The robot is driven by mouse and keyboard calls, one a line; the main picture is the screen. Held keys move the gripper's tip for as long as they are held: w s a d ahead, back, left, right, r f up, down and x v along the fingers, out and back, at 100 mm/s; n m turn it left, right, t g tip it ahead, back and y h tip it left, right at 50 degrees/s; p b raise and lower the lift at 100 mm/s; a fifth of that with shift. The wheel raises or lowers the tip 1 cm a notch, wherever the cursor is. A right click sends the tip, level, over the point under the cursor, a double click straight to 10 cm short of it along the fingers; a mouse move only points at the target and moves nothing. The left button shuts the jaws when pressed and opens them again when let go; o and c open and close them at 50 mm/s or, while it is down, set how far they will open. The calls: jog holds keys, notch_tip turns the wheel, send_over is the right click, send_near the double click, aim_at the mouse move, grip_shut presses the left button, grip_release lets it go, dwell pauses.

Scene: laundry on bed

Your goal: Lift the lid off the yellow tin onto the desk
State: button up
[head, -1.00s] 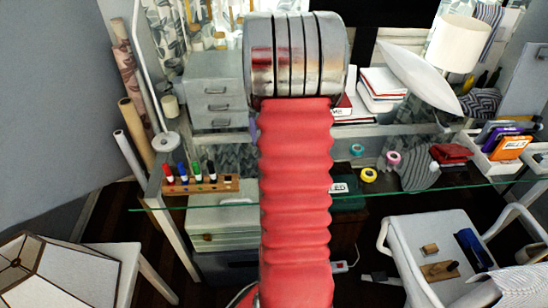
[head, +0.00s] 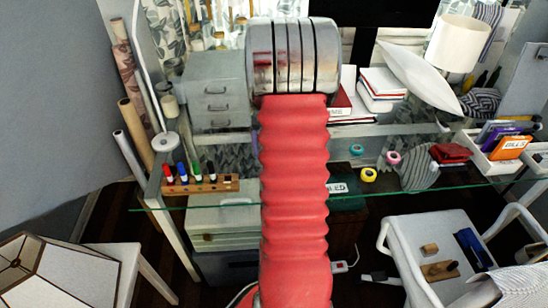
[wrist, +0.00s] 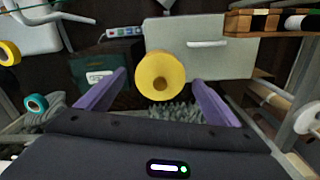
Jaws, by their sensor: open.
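The yellow tin (wrist: 160,66) shows from above in the wrist view, as a round yellow top with a small darker knob or spot at its middle. I cannot tell the lid from the body at this angle. My gripper (wrist: 160,77) is open, with one purple finger on the left and one on the right of the tin. The fingers look apart from it, and nothing is between them in a grip.
White trays (head: 500,150) stand at right. A grey drawer unit (head: 215,90) stands behind.

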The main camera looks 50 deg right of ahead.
jog(key=shift+c, duration=0.4)
jog(key=c, duration=1)
jog(key=shift+c, duration=0.2)
notch_tip(320, 180, up, 10)
